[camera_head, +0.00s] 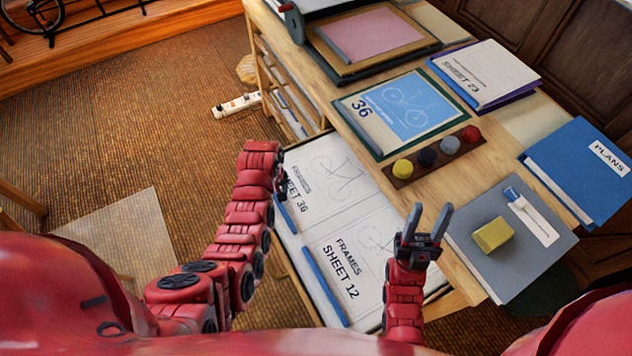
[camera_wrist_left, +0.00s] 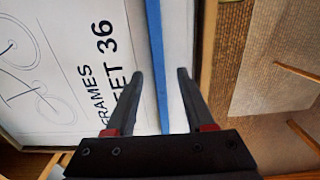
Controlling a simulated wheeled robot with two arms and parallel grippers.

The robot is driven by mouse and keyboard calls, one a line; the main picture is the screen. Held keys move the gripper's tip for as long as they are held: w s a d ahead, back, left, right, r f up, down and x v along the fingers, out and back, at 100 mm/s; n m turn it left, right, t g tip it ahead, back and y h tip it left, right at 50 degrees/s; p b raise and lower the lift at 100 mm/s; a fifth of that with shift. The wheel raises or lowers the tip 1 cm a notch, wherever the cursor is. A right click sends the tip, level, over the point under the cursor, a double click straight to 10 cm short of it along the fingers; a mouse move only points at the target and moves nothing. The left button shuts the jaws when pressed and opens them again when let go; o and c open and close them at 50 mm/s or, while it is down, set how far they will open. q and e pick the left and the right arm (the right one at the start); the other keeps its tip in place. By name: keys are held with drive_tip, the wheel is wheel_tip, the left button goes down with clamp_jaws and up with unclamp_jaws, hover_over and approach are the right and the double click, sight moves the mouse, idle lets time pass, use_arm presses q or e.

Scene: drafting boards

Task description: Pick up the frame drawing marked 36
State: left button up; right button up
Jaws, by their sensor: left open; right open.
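The drawing marked FRAMES SHEET 36 (camera_head: 335,172), white with a bicycle sketch and a blue edge strip, lies in the pulled-out drawer; it also shows in the left wrist view (camera_wrist_left: 60,75). My left gripper (camera_head: 281,184) is at its left edge, partly hidden by its arm in the head view. In the left wrist view the left gripper (camera_wrist_left: 160,78) is open, with the blue strip (camera_wrist_left: 157,45) running between its fingers; whether it touches is unclear. FRAMES SHEET 12 (camera_head: 350,255) lies beside it. My right gripper (camera_head: 430,215) is open and empty near the bench's front edge.
A blue bicycle print marked 36 (camera_head: 405,108) lies on the bench by a paint-pot rack (camera_head: 432,160). SHEET 23 (camera_head: 482,72), a PLANS folder (camera_head: 580,165) and a grey board (camera_head: 490,260) are also there. A power strip (camera_head: 237,104) lies on the floor.

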use_arm(q)
drive_tip(key=shift+f, duration=0.35)
clamp_jaws()
drive_tip(key=shift+r, duration=0.2)
idle(0.3)
